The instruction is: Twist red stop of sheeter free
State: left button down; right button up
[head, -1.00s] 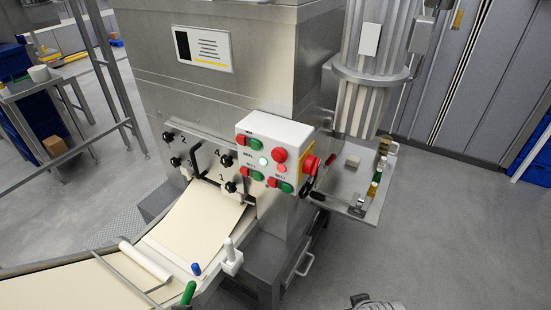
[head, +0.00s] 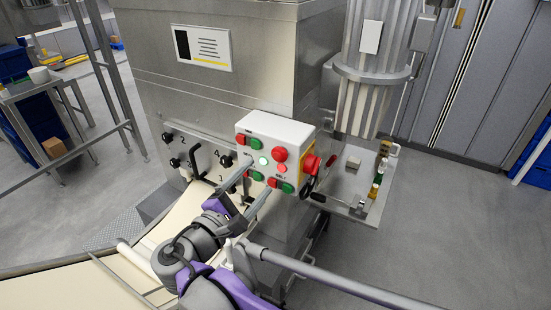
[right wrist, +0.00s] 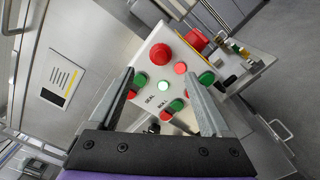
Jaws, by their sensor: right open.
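The sheeter's white control box (head: 265,128) carries a large red mushroom stop (head: 279,154) on its front face. The stop also shows in the right wrist view (right wrist: 161,54), just above the space between the fingertips. My right gripper (head: 260,172) is open and empty, its two fingers pointing at the front of the box below and left of the stop. The fingers are apart from the stop, and whether their tips touch the panel cannot be told. The fingers cover part of the lower buttons. My left gripper is not in view.
Several red and green buttons and a lit white lamp (head: 263,161) surround the stop. A red rotary switch (head: 311,163) sits on the box's yellow side. A black-knobbed lever (head: 225,161) is left of the box. A metal tray (head: 345,205) with small items is right.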

aim_at(277, 158)
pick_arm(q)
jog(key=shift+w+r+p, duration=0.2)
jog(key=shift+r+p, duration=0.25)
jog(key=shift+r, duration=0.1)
pick_arm(e)
jog(key=x, duration=0.9)
jog(key=shift+w+d, duration=0.15)
jog(key=shift+c, duration=0.4)
grip_shut()
